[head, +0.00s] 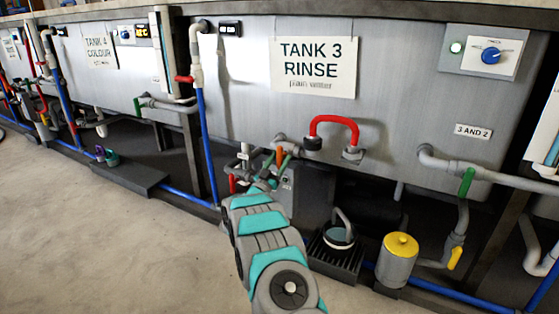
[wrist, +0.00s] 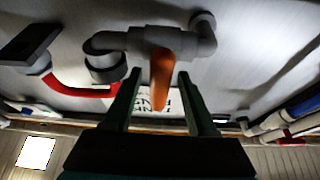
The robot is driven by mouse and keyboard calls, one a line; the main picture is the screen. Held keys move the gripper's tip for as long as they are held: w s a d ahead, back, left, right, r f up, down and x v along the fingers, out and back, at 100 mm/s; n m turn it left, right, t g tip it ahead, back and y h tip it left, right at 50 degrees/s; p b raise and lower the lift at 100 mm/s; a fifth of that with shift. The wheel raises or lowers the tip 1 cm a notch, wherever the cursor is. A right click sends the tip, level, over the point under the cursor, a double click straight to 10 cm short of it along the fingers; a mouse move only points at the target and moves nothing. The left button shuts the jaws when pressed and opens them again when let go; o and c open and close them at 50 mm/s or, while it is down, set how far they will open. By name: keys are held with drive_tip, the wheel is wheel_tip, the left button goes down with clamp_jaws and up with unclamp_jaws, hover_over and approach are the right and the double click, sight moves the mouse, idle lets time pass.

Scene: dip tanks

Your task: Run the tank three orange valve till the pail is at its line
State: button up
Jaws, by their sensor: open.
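The orange valve handle (head: 280,156) is on a grey pipe low on the front of tank three, below the TANK 3 RINSE sign (head: 314,67). In the wrist view the orange handle (wrist: 160,80) lies between my two fingers, with some space at each side. My gripper (head: 275,166) is open around the handle and not closed on it; it also shows in the wrist view (wrist: 159,82). The pail (head: 338,239) stands on a floor grate, right of my arm, its handle raised. Its line and water level are too small to tell.
A red bent pipe (head: 334,124) is just right of the valve. A grey canister with a yellow lid (head: 400,246) stands right of the pail. A green-handled valve (head: 466,183) is farther right. Blue pipe runs along the floor. The floor at front left is clear.

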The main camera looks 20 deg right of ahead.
drive_tip(key=v, duration=0.7)
drive_tip(key=shift+a, duration=0.25)
drive_tip(key=shift+s+f, duration=0.15)
